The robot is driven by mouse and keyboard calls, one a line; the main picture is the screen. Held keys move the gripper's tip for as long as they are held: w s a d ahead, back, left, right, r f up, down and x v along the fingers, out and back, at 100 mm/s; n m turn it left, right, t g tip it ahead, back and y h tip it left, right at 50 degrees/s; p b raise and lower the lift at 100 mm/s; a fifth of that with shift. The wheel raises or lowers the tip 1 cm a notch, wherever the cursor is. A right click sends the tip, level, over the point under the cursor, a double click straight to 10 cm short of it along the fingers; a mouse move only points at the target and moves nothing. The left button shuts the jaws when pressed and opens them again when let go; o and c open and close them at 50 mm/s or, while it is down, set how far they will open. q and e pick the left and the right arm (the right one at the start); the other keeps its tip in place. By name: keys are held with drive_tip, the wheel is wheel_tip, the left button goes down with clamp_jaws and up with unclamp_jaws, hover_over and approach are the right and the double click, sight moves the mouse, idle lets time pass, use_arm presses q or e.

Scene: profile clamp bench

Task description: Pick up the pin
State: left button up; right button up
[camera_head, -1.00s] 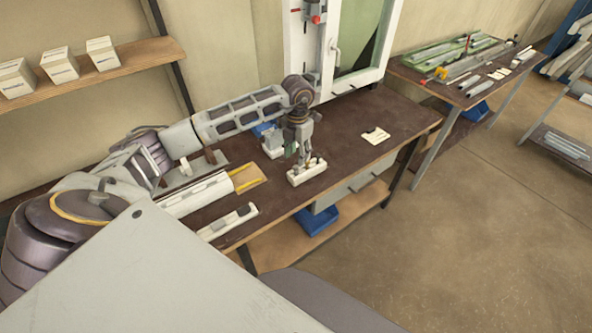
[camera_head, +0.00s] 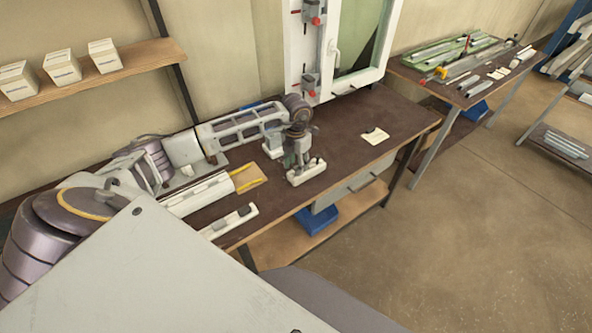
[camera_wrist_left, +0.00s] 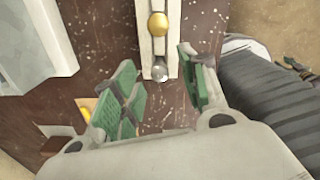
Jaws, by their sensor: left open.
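The same white block (camera_head: 306,174) lies near the front edge of the bench in the head view. My left gripper (camera_wrist_left: 157,68) is open, its green-padded fingers on either side of the silver head, which it does not visibly touch. In the head view my left gripper (camera_head: 296,160) points down just over the block and hides part of the pins. My right gripper is not in view.
A white profile (camera_head: 200,194) and a pale strip (camera_head: 230,221) lie to the left. A window frame (camera_head: 303,60) with clamps stands behind.

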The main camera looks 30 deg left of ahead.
use_arm(q)
drive_tip(key=shift+f, duration=1.35)
clamp_jaws()
